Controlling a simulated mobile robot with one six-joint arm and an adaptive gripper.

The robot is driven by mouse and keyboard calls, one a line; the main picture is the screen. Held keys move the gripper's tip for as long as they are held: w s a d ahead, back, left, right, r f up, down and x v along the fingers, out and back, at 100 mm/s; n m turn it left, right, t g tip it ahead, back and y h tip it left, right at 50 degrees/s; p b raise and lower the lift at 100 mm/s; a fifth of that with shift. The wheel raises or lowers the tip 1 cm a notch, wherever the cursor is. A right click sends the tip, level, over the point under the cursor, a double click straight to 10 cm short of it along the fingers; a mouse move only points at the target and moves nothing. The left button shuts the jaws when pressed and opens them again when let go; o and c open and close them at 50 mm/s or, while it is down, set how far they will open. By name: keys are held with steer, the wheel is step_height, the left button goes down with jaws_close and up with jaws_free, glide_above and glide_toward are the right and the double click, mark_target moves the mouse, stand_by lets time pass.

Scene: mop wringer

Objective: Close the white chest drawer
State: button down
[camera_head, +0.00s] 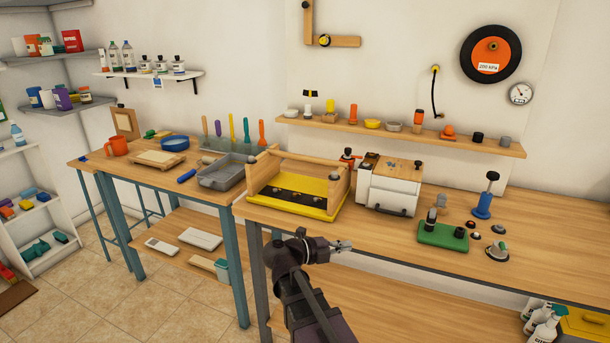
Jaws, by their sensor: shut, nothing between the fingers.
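The white chest (402,184) with a wooden top stands on the right workbench, near its back. Its lower front holds a white drawer (395,200) with a dark handle (390,211) low on its face. The drawer appears to stick out a little from the body, but how far is hard to tell. My gripper (347,245) is shut and empty. It shows in front of the bench's front edge, below and left of the drawer in the picture, and apart from it.
A yellow and wooden tray-like box (296,190) stands left of the chest. A green block with dark knobs (443,235) and a blue-based plunger (485,200) stand to the right. The bench front between the chest and my gripper is clear.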

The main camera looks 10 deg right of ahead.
steer(key=w+a+r+n+t+y+p, duration=0.4)
steer(key=w+r+n+t, duration=0.2)
steer(key=r+n+t, duration=0.1)
steer(key=w+a+r+n+t+y+p, duration=0.4)
steer(key=w+r+n+t+y, duration=0.1)
steer(key=r+n+t, duration=0.3)
steer(key=shift+w+r+n+t+p, duration=0.25)
steer(key=shift+w+n+t+p, duration=0.1)
steer(key=shift+w+n+t, duration=0.4)
steer(key=shift+a+y, duration=0.1)
steer(key=shift+y, duration=0.2)
